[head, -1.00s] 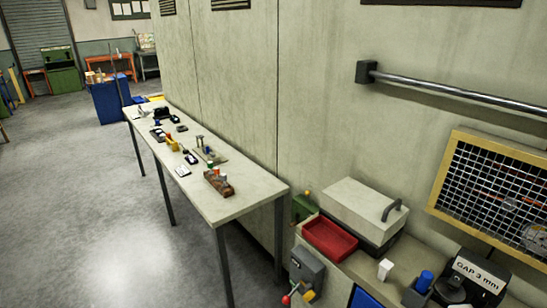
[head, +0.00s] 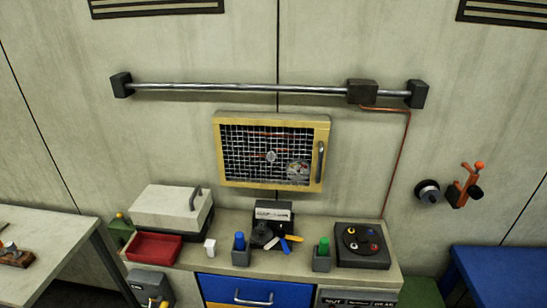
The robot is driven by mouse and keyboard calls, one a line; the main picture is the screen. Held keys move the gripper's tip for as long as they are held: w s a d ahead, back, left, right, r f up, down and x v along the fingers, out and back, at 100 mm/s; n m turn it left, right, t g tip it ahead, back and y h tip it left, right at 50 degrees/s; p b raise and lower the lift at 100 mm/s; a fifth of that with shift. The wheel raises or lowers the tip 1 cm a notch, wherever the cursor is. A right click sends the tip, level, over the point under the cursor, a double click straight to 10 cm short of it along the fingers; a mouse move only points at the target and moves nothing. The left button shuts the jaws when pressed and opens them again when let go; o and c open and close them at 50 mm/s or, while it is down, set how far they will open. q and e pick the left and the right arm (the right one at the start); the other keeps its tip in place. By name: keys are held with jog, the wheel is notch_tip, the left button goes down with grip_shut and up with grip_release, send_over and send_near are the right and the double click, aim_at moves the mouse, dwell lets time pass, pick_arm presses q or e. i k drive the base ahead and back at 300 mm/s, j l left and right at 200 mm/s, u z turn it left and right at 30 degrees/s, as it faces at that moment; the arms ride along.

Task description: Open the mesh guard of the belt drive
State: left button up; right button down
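The mesh guard (head: 240,170) is a yellow-framed panel with a dark wire grid, mounted on the wall in the middle of the head view. It looks shut. A grey upright handle (head: 320,161) sits on its right side. Behind the mesh I see a round disc and reddish parts of the belt drive (head: 297,169), partly hidden by the wires. Neither of my grippers shows in the head view.
A bench (head: 222,223) below the guard holds a white-lidded box (head: 165,207), a red tray (head: 153,247), small cups and a dark dial plate (head: 362,246). A metal rail (head: 240,87) runs above. Tables stand at left and right (head: 500,272).

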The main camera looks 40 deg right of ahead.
aim_at(321, 132)
jog(key=z, duration=1.45)
jog(key=l+z, duration=0.15)
jog(key=i+l, duration=0.05)
